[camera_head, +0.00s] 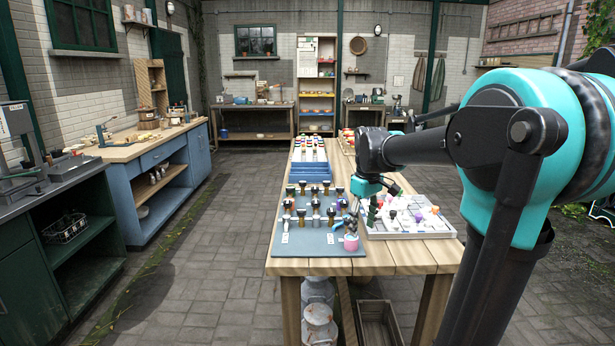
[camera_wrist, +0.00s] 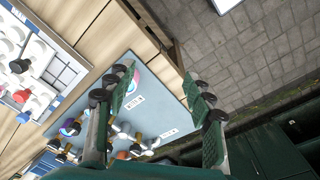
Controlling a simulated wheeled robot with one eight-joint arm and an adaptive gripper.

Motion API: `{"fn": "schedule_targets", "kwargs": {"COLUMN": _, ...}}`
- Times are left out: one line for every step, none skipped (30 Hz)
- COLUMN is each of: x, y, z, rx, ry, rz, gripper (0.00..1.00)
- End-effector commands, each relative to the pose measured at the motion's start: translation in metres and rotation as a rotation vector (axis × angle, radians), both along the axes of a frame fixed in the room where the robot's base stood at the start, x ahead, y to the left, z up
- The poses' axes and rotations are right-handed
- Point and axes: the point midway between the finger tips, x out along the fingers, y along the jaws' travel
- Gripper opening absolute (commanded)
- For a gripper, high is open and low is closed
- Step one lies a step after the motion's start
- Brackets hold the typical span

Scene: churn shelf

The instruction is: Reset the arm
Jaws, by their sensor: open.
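My gripper (camera_wrist: 158,82) is open. In the wrist view its two green fingers with dark joints stand wide apart, with nothing between them but the mat, table edge and floor beyond. In the head view my arm reaches in from the right, and the gripper (camera_head: 362,200) hangs over the front part of the wooden table, between the blue-grey mat (camera_head: 305,243) and the grey tray (camera_head: 410,234). Its fingertips are small and partly hidden there. I cannot tell their exact height above the mat.
Several dark-topped stopper-like pieces (camera_head: 316,221) stand on the mat. A pink-topped cup (camera_head: 351,242) is near its front right corner. The tray holds loose white and coloured pieces. Blue trays (camera_head: 309,174) stand farther back. The paved floor (camera_head: 210,250) left of the table is clear.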

Motion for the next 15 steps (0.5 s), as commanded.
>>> {"fn": "schedule_targets", "kwargs": {"x": -0.008, "y": -0.002, "z": -0.009, "rx": 0.002, "ry": -0.012, "rz": -0.027, "gripper": 0.53}}
{"fn": "schedule_targets", "kwargs": {"x": -0.012, "y": -0.003, "z": -0.015, "rx": 0.005, "ry": -0.02, "rz": -0.045, "gripper": 0.53}}
{"fn": "schedule_targets", "kwargs": {"x": -0.019, "y": -0.005, "z": -0.023, "rx": 0.008, "ry": -0.031, "rz": -0.071, "gripper": 0.53}}
{"fn": "schedule_targets", "kwargs": {"x": -0.023, "y": -0.006, "z": -0.029, "rx": 0.01, "ry": -0.042, "rz": -0.092, "gripper": 0.53}}
{"fn": "schedule_targets", "kwargs": {"x": -0.029, "y": -0.008, "z": -0.036, "rx": 0.013, "ry": -0.051, "rz": -0.113, "gripper": 0.53}}
{"fn": "schedule_targets", "kwargs": {"x": -0.037, "y": -0.009, "z": -0.045, "rx": 0.017, "ry": -0.065, "rz": -0.144, "gripper": 0.53}}
{"fn": "schedule_targets", "kwargs": {"x": -0.044, "y": -0.011, "z": -0.053, "rx": 0.022, "ry": -0.077, "rz": -0.168, "gripper": 0.53}}
{"fn": "schedule_targets", "kwargs": {"x": -0.051, "y": -0.012, "z": -0.061, "rx": 0.025, "ry": -0.088, "rz": -0.195, "gripper": 0.53}}
{"fn": "schedule_targets", "kwargs": {"x": -0.061, "y": -0.014, "z": -0.073, "rx": 0.032, "ry": -0.106, "rz": -0.233, "gripper": 0.53}}
{"fn": "schedule_targets", "kwargs": {"x": -0.071, "y": -0.016, "z": -0.082, "rx": 0.038, "ry": -0.12, "rz": -0.265, "gripper": 0.53}}
{"fn": "schedule_targets", "kwargs": {"x": -0.081, "y": -0.018, "z": -0.093, "rx": 0.045, "ry": -0.136, "rz": -0.299, "gripper": 0.53}}
{"fn": "schedule_targets", "kwargs": {"x": -0.096, "y": -0.021, "z": -0.108, "rx": 0.055, "ry": -0.158, "rz": -0.348, "gripper": 0.53}}
{"fn": "schedule_targets", "kwargs": {"x": -0.108, "y": -0.023, "z": -0.119, "rx": 0.063, "ry": -0.175, "rz": -0.386, "gripper": 0.53}}
{"fn": "schedule_targets", "kwargs": {"x": -0.12, "y": -0.024, "z": -0.13, "rx": 0.073, "ry": -0.192, "rz": -0.423, "gripper": 0.53}}
{"fn": "schedule_targets", "kwargs": {"x": -0.135, "y": -0.026, "z": -0.144, "rx": 0.086, "ry": -0.213, "rz": -0.471, "gripper": 0.53}}
